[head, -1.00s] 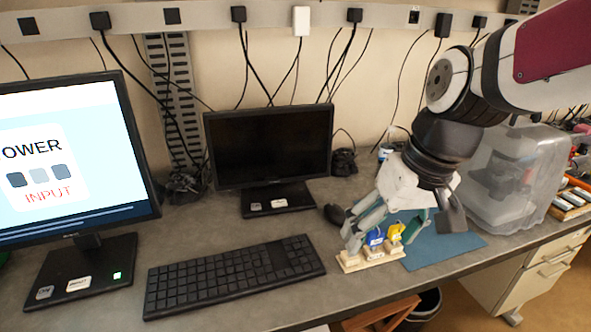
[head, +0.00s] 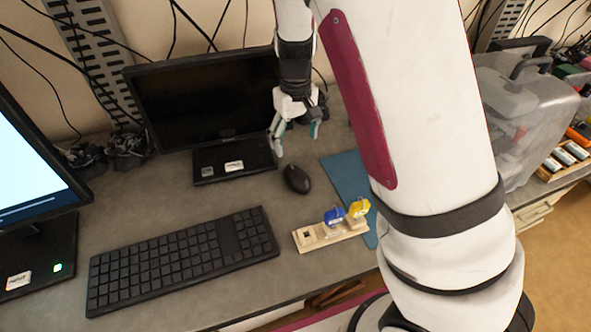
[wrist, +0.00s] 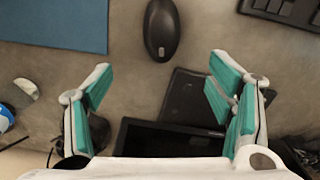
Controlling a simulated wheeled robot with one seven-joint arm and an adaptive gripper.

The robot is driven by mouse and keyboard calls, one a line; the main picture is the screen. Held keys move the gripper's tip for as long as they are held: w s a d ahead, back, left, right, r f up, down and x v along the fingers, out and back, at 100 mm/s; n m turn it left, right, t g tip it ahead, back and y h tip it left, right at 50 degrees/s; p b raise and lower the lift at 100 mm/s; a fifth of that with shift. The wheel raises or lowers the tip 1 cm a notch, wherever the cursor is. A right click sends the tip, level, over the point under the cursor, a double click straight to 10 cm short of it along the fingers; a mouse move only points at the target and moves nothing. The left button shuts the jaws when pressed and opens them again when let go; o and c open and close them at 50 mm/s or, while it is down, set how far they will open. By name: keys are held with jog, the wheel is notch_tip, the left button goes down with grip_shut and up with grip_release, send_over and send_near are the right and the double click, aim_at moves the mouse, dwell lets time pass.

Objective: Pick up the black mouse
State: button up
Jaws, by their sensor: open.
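The black mouse (head: 297,179) lies on the grey desk, right of the keyboard and in front of the small monitor's base. In the wrist view the mouse (wrist: 161,29) is at the top middle, beyond the fingertips and between their lines. My gripper (head: 296,142) is above the desk behind the mouse, near the monitor's right side. In the wrist view my gripper (wrist: 158,78) has its teal-padded fingers spread wide with nothing between them. It is apart from the mouse.
A black keyboard (head: 180,262) lies to the left. A wooden block (head: 333,237) with a blue padlock (head: 334,216) and a yellow padlock (head: 359,208) stands in front. A dark monitor (head: 205,100) stands behind. A blue mat (head: 345,172) lies to the right of the mouse.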

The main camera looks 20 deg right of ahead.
aim_at(297, 173)
notch_tip(297, 173, down, 7)
jog(key=shift+s+d+r, duration=0.1)
jog(key=shift+s+f+p, duration=0.15)
jog(key=shift+f+p, duration=0.1)
jog(key=shift+f, duration=0.65)
jog(key=shift+s+f+p, duration=0.2)
jog(key=shift+f, duration=0.75)
jog(key=shift+s+f+p, duration=0.15)
jog(key=shift+f+p, duration=0.1)
jog(key=shift+f, duration=0.65)
jog(key=shift+c, duration=0.2)
jog(key=c, duration=1.3)
